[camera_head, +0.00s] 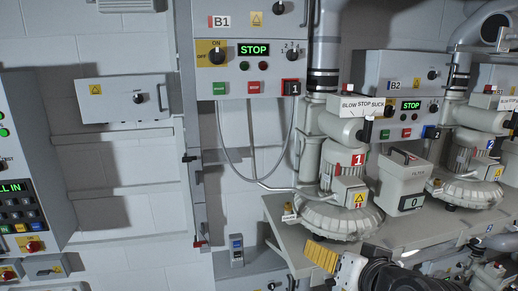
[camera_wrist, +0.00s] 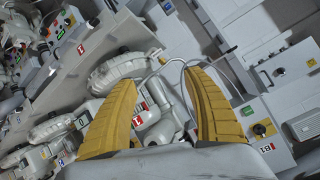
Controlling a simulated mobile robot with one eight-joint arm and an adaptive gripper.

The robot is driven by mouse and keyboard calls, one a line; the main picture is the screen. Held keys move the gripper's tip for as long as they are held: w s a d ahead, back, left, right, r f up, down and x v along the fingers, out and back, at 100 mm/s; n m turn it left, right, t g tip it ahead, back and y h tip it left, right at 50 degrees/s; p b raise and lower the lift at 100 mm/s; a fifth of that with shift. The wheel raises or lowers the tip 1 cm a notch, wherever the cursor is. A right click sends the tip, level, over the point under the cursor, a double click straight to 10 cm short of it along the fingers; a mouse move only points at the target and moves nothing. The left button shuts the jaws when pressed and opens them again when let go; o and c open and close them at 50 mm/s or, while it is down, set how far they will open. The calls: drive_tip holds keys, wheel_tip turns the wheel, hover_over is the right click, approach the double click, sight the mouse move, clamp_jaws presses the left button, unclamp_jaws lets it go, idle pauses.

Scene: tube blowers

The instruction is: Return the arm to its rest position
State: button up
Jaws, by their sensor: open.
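My gripper (camera_head: 322,256) shows in the head view at the bottom, right of centre, with yellow ridged fingers and a dark arm running off the lower right edge. In the wrist view my gripper (camera_wrist: 160,100) has its two yellow fingers spread wide apart. Nothing is held between them. In the head view the fingers are in front of the bench edge, below blower 1 (camera_head: 345,185). I cannot tell how far they are from the bench. Blower 1 also shows in the wrist view (camera_wrist: 158,122), seen between and beyond the fingers.
Control box B1 (camera_head: 252,50) hangs above blower 1 and reads STOP. Box B2 (camera_head: 405,85) and a second blower (camera_head: 470,165) stand at the right. A grey bench (camera_head: 285,225) carries the blowers. A keypad panel (camera_head: 18,190) stands at the left edge.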

drive_tip(key=s+d+f+n+g+b, duration=0.1)
drive_tip(key=s+f+b, duration=0.2)
drive_tip(key=f+b, duration=0.5)
drive_tip(key=s+d+f+g+h+b, duration=0.1)
drive_tip(key=s+d+f+g+b, duration=0.1)
drive_tip(key=f+b, duration=0.7)
drive_tip(key=s+d+f+n+g+h+b, duration=0.1)
drive_tip(key=f+b, duration=0.8)
drive_tip(key=f, duration=1.2)
drive_tip(key=s+g, duration=0.1)
drive_tip(key=s, duration=0.1)
drive_tip(key=shift+s+d+n, duration=0.3)
drive_tip(key=shift+s+d, duration=0.05)
